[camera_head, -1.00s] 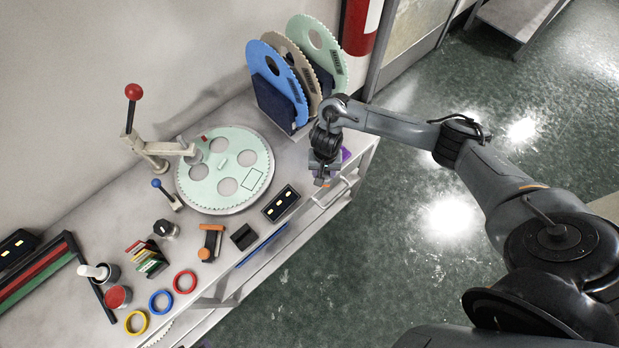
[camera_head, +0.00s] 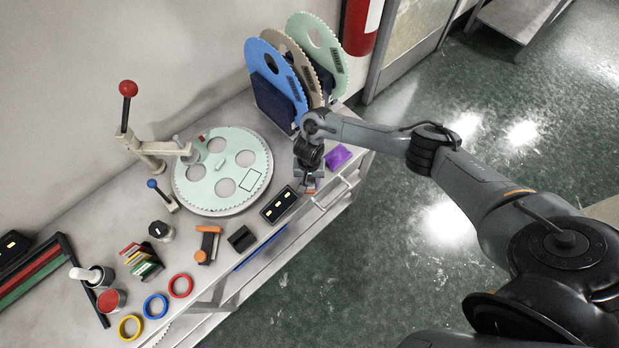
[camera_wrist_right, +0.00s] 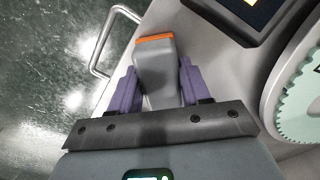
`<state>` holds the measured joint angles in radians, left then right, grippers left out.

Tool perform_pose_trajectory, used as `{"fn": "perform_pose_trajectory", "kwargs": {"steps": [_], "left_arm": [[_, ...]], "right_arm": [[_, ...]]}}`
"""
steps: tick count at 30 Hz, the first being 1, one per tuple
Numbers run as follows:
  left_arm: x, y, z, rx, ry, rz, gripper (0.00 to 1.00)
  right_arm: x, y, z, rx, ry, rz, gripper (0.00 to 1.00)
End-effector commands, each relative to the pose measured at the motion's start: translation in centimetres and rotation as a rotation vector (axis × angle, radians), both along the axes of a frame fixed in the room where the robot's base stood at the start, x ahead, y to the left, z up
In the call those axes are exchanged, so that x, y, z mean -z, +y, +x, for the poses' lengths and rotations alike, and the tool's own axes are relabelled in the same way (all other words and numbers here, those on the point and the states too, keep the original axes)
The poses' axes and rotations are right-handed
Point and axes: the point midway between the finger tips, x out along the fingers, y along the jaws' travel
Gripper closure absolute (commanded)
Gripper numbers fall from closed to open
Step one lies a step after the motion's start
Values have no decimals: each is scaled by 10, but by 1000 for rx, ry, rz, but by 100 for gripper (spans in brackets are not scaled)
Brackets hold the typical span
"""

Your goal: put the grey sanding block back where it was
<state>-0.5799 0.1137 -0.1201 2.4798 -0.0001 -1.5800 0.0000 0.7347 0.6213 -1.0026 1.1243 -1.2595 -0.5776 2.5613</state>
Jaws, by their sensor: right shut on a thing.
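The grey sanding block (camera_wrist_right: 158,80), with an orange strip at its far end, is between the purple fingers of my right gripper (camera_wrist_right: 157,72) in the right wrist view. The gripper is shut on it. In the head view my right gripper (camera_head: 309,184) is over the right front part of the bench, right of the black panel with lit windows (camera_head: 279,204). Only a little of the block's orange shows there. I cannot tell whether the block touches the bench. A rectangle is outlined on the pale green toothed disc (camera_head: 232,200). My left gripper is not in view.
A purple block (camera_head: 338,157) lies just right of my gripper. Upright toothed discs (camera_head: 270,66) stand behind it. A metal handle (camera_head: 333,193) sticks out at the front edge. A dark block (camera_head: 242,238), an orange-topped clamp (camera_head: 208,243) and coloured rings (camera_head: 181,285) lie to the left.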

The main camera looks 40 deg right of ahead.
Motion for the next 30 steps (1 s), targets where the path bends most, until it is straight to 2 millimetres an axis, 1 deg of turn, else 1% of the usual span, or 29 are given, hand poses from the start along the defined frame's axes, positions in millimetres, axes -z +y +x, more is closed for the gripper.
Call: {"fn": "perform_pose_trajectory", "kwargs": {"steps": [7,8,12,23,26,30], "left_arm": [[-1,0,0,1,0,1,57],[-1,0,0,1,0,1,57],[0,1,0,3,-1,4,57],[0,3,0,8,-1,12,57],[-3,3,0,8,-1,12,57],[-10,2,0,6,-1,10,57]], "right_arm": [[2,0,0,1,-1,1,82],[2,0,0,1,0,0,50],[2,0,0,1,0,0,29],[-1,0,0,0,-1,0,28],[-9,0,1,1,-1,0,28],[-29,0,1,0,-2,1,28]]}}
